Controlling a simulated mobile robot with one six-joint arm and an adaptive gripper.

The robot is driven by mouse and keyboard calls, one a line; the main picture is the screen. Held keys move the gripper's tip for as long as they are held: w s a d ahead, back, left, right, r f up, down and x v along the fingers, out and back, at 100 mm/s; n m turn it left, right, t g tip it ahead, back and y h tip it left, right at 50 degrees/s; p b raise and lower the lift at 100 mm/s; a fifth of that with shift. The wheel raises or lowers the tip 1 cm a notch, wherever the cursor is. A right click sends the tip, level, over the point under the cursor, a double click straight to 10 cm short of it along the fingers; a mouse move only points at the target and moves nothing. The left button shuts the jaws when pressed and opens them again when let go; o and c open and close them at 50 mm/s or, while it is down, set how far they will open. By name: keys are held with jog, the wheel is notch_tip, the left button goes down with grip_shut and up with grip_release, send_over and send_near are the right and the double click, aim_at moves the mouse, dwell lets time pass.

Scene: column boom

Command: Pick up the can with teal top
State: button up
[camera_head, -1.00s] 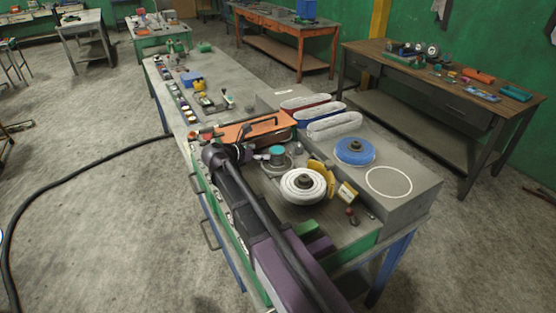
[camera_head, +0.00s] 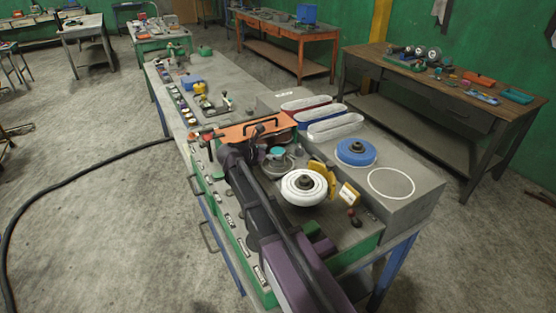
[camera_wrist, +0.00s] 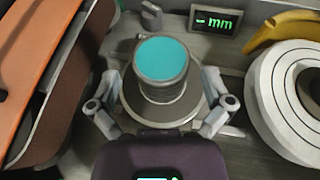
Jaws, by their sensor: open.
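The can with the teal top (camera_wrist: 161,62) stands upright on a round metal base in the wrist view. My gripper (camera_wrist: 160,105) is open, with one finger on each side of the can's lower part. I cannot tell whether the fingers touch it. In the head view the teal top of the can (camera_head: 277,151) shows just past the end of my arm. My gripper is mostly hidden there behind the arm.
A white round wheel (camera_head: 303,187) stands close to the right of the can, with a yellow part (camera_head: 330,177) beside it. An orange piece with a handle (camera_head: 240,132) lies close on the left.

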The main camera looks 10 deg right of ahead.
aim_at(275, 152)
jog(key=shift+b+x, duration=0.4)
jog(key=shift+x, duration=1.15)
jog(key=shift+s, duration=0.1)
jog(key=c, duration=1.1)
